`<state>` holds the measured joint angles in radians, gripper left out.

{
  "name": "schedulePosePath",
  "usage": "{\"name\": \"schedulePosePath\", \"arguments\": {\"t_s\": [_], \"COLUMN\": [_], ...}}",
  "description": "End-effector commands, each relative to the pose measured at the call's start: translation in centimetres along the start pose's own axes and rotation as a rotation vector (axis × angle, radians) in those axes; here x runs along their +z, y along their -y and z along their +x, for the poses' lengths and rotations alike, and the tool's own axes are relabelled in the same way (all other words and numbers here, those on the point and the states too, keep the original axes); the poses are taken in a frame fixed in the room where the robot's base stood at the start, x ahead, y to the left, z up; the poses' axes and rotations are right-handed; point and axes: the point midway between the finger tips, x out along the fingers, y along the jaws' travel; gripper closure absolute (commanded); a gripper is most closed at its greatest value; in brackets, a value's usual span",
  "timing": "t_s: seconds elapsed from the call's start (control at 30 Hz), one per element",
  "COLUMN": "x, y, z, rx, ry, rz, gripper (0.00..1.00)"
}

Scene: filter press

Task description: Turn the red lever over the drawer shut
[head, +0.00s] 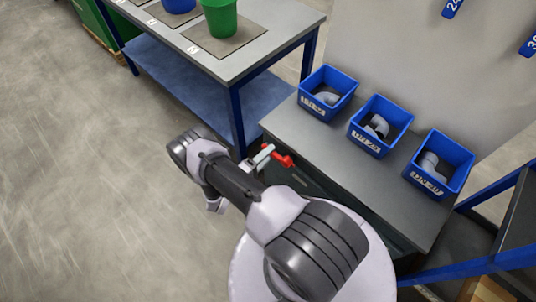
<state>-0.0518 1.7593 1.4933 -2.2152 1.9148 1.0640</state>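The red lever (278,155) sits at the left end of the grey bench, near its upper left corner. The dark front of the bench (313,182) below the lever shows only in part, and no drawer can be made out. My arm crosses the middle of the view and covers what lies under and left of the lever.
Three blue boxes (328,94) with grey pipe fittings stand along the back of the grey bench (310,139). A blue-legged table (262,60) with a green bucket (220,17) stands at the upper left. A blue frame (470,265) is at the lower right. The floor at left is clear.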

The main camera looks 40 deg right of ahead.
Motion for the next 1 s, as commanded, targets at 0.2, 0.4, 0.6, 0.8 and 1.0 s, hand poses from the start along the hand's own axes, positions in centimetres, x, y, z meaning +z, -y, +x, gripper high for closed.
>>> {"name": "schedulePosePath", "arguments": {"t_s": [0.2, 0.4, 0.6, 0.8, 1.0], "x": [-0.01, -0.01, -0.02, -0.02, -0.02], "y": [0.00, 0.00, 0.00, 0.00, 0.00], "z": [-0.02, -0.03, -0.04, -0.04, -0.04], "rx": [0.000, 0.000, 0.000, 0.000, 0.000], "ry": [0.000, 0.000, 0.000, 0.000, 0.000], "rz": [0.000, 0.000, 0.000, 0.001, 0.001], "gripper": [1.00, 1.00, 1.00, 1.00, 1.00]}}
